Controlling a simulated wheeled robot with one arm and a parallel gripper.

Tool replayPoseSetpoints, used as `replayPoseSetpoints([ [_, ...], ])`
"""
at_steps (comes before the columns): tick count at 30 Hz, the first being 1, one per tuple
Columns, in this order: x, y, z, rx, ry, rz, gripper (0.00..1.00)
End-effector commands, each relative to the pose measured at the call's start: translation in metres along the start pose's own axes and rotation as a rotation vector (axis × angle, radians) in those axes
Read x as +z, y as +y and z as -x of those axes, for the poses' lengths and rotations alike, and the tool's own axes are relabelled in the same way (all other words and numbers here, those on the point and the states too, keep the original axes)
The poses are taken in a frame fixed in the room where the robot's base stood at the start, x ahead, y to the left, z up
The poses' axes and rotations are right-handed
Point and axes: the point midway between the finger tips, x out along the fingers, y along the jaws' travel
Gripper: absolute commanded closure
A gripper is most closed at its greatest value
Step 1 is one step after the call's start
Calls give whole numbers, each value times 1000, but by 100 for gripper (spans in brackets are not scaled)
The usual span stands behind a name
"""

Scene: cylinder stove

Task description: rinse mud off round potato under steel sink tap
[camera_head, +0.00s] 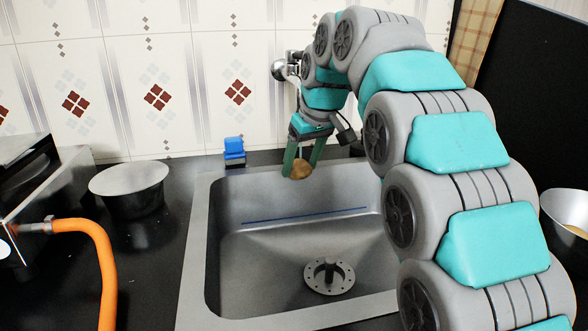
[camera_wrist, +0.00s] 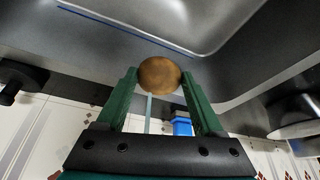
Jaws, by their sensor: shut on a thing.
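The round brown potato (camera_head: 300,169) is between the green fingers of my gripper (camera_head: 301,166), which is shut on it. My gripper points down and holds it over the back part of the steel sink (camera_head: 250,190). In the wrist view, the potato (camera_wrist: 160,76) sits between the fingertips and has a mottled brown surface; I cannot tell how much of that is mud. The steel tap (camera_head: 281,69) is on the tiled wall above, partly hidden by my arm. A thin pale streak (camera_wrist: 148,112) by the potato in the wrist view may be water.
A blue sponge-like block (camera_head: 234,148) stands behind the sink's back left. A lidded dark pot (camera_head: 131,188) and an orange hose (camera_head: 92,240) are on the left. A metal bowl (camera_head: 565,215) is at the right. The sink floor is clear around its drain (camera_head: 330,275).

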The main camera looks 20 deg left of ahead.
Motion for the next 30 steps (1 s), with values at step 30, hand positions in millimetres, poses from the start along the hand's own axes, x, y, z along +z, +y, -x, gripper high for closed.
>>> replayPoseSetpoints([
  [30, -4, -9, -1, 0, 0, -1, 76],
])
